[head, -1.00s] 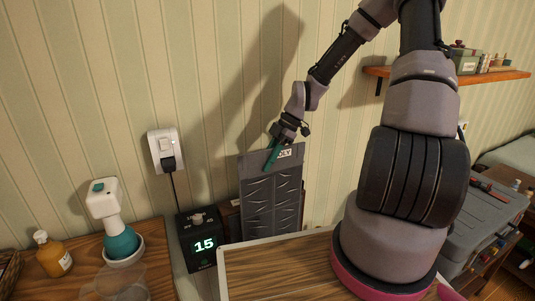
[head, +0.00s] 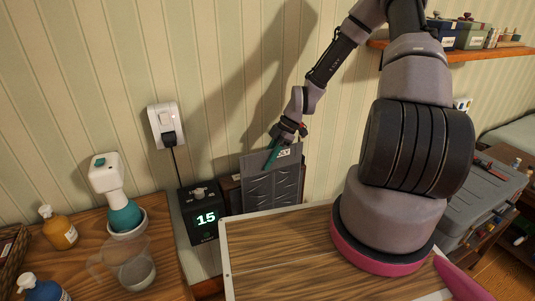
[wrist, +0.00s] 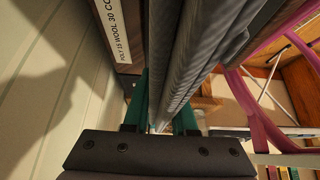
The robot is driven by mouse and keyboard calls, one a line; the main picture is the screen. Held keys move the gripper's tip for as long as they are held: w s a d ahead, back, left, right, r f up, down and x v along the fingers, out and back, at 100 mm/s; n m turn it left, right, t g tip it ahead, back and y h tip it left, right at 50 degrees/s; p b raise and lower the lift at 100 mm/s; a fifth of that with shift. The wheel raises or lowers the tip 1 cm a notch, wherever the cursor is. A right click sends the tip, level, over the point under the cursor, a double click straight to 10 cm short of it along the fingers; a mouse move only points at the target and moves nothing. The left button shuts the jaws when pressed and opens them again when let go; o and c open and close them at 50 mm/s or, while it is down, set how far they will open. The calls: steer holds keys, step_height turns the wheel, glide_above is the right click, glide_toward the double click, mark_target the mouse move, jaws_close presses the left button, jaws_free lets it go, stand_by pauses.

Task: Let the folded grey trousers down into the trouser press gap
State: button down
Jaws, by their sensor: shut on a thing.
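The trouser press (head: 230,194) shows as a brown wooden edge beside the trousers, next to a black box (head: 200,212) reading 15. The lower end of the trousers is hidden behind the wooden top in front, so I cannot tell how deep they sit in the gap.
The pale-edged wooden top (head: 290,250) in front is clear. A wall socket (head: 165,125) is above the black box. A grey toolbox (head: 490,190) is at right.

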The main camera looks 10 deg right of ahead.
mark_target(282, 153)
steer(key=f, duration=0.8)
steer(key=shift+w+a+f, duration=0.1)
steer(key=shift+w, duration=0.15)
steer(key=shift+s+d+f, duration=0.2)
steer(key=shift+f, duration=0.6)
steer(key=c, duration=0.6)
jaws_free()
steer(key=shift+w, duration=0.1)
steer(key=shift+c, duration=0.2)
steer(key=shift+w+d+r, duration=0.15)
steer(key=shift+r, duration=0.2)
steer(key=v, duration=1)
steer(key=shift+a+r, duration=0.3)
steer(key=shift+r, duration=0.05)
steer(key=shift+d+r, duration=0.2)
steer(key=shift+r, duration=0.2)
